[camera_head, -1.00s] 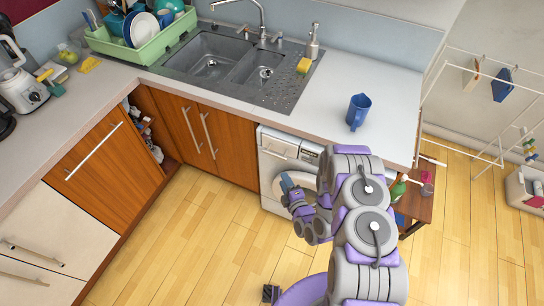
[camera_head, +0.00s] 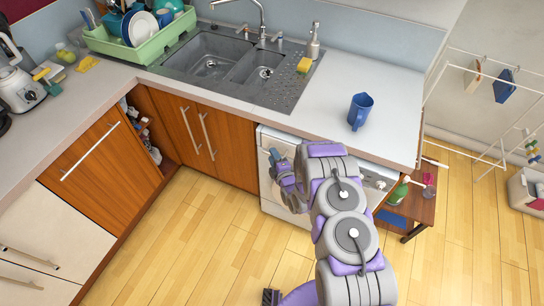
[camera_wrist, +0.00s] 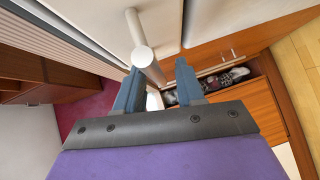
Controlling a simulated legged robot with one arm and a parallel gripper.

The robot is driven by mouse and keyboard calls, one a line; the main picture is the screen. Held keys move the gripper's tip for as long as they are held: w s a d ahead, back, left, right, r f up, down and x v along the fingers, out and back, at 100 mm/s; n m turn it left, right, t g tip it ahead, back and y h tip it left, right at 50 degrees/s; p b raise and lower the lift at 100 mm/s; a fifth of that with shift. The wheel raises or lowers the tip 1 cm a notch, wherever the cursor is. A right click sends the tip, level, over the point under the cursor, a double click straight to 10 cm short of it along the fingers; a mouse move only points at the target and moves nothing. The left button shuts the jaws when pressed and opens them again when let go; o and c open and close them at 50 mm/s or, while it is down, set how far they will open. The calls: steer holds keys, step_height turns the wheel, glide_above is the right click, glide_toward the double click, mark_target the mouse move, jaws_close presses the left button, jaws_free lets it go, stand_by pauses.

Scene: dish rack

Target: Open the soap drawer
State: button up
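The soap drawer (camera_head: 268,136) is at the top left of the white washing machine (camera_head: 269,188) under the counter. Its front is partly hidden by my gripper (camera_head: 273,156), which is in front of it. In the wrist view, the blue fingers of my gripper (camera_wrist: 158,72) are spread apart. The end of a white bar-shaped handle (camera_wrist: 138,32) shows between the fingers, near their tips. I cannot tell if either finger touches it. The drawer looks shut, as far as it shows.
My arm covers much of the washing machine front. A blue jug (camera_head: 360,110) stands on the counter above it. The sink (camera_head: 216,62) and green dish rack (camera_head: 147,49) are further left. A wooden shelf (camera_head: 416,208) stands at the right. The floor at left is clear.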

steer(key=shift+w+d, duration=0.3)
steer(key=shift+w, duration=0.25)
steer(key=shift+a, duration=0.45)
steer(key=shift+c, duration=0.3)
steer(key=shift+a, duration=0.2)
steer(key=shift+c, duration=1.4)
steer(key=shift+d+f, duration=0.1)
steer(key=shift+d, duration=0.3)
jaws_close()
